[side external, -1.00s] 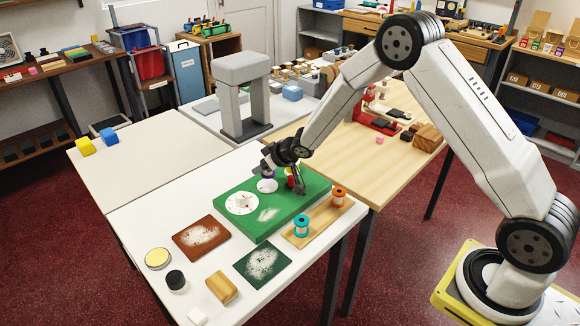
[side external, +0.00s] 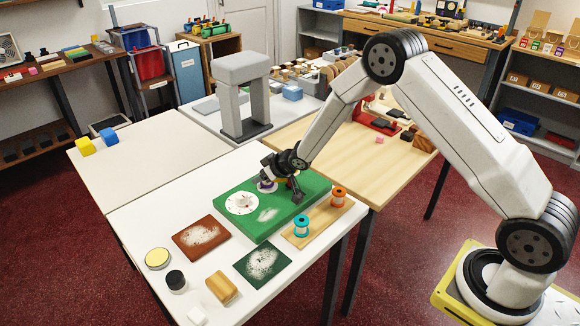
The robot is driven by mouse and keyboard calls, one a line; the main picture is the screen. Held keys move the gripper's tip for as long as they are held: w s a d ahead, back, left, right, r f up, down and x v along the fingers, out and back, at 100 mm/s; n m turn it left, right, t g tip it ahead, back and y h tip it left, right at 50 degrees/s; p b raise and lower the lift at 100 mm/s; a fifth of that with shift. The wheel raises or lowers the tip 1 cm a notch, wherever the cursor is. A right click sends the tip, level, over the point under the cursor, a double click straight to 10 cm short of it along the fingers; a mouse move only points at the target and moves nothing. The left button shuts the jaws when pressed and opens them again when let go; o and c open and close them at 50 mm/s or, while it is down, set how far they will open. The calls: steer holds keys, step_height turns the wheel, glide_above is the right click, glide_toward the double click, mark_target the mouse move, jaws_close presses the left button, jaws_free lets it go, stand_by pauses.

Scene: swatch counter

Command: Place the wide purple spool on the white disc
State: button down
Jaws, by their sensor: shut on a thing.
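The wide purple spool (side external: 267,185) shows as a small purple and white patch on the far part of the green board, mostly hidden by my gripper. My gripper (side external: 283,186) points down over the board with its jaws around the spool; it looks shut on it. Whether the spool touches the board is hard to tell. The white disc (side external: 240,206) lies flat on the green board (side external: 262,231), just left of the gripper, with small red and dark marks near its middle. No spool stands on it.
A wooden strip (side external: 318,222) in front right bears a blue spool (side external: 301,225) and an orange spool (side external: 338,196). A brown mat (side external: 201,238), a dark green mat (side external: 262,264), a yellow-topped tin (side external: 158,258) and a wooden block (side external: 220,289) lie nearer. The left table is mostly clear.

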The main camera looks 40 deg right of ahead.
steer(key=shift+c, duration=0.5)
jaws_free()
steer(key=shift+f, duration=0.1)
steer(key=shift+s+r, duration=0.15)
steer(key=shift+r, duration=0.2)
steer(key=v, duration=1.1)
steer(key=shift+s, duration=0.25)
steer(key=shift+d+r, duration=0.1)
